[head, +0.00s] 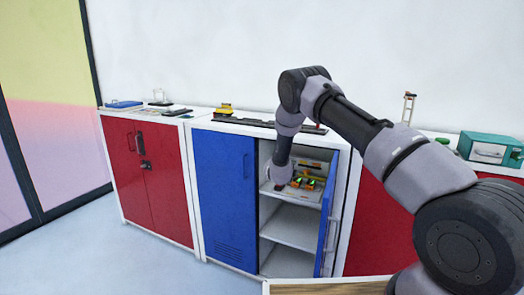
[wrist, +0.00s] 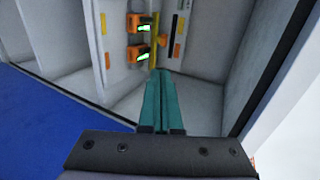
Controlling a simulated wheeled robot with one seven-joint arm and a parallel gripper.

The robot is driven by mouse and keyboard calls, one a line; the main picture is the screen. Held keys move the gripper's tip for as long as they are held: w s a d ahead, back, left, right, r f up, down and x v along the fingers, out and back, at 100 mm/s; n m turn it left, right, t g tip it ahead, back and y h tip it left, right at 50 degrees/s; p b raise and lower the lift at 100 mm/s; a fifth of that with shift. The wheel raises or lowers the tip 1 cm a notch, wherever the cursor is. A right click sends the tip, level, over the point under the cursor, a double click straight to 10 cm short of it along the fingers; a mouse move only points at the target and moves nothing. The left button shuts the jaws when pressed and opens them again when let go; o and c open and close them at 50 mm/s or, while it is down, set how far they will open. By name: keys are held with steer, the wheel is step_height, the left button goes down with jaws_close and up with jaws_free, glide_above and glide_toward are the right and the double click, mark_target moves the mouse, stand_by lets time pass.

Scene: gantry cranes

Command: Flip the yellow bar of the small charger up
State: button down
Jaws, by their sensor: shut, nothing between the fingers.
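The small charger (wrist: 120,45) is a pale unit with orange blocks and bright green parts, inside the open cabinet. It also shows in the head view on the upper shelf (head: 308,183). Its yellow bar (wrist: 155,28) shows in the wrist view as a thin strip beside the orange blocks; its tilt is hard to tell. My gripper (wrist: 160,73) has teal fingers shut together with nothing between them. The fingertips appear just below the bar's lower end in the wrist view; I cannot tell whether they touch it. In the head view my wrist hides the fingers.
The cabinet has a closed blue door (head: 224,195) on the left and an open blue door (head: 328,222) on the right, close to my arm. A lower shelf (head: 292,232) is bare. Red cabinets (head: 146,175) stand beside it. A teal box (head: 490,149) sits on the right top.

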step_height(320, 180, up, 18)
steer(key=n+y, duration=0.3)
steer(key=s+d+r+n+g+y, duration=0.1)
steer(key=s+d+r+n+y, duration=0.15)
steer(key=s+r, duration=0.5)
steer(key=s+d+r+n+y, duration=0.1)
steer(key=s+r+n, duration=0.3)
steer(key=r, duration=0.7)
steer(key=s+d+r+n+g+y, duration=0.1)
steer(key=s+d+r+n, duration=0.2)
steer(key=s, duration=0.8)
steer(key=s+r+n+g+y, duration=0.15)
steer(key=s+r, duration=0.35)
steer(key=s, duration=0.6)
steer(key=s+d+f+n, duration=0.1)
steer(key=s+d+n, duration=0.1)
steer(key=s, duration=0.7)
steer(key=s+d+f+n+g+h, duration=0.1)
steer(key=s+n, duration=0.2)
steer(key=s, duration=0.6)
steer(key=shift+s+d+f+h, duration=0.25)
steer(key=shift+s+d+h, duration=0.05)
steer(key=shift+d, duration=0.05)
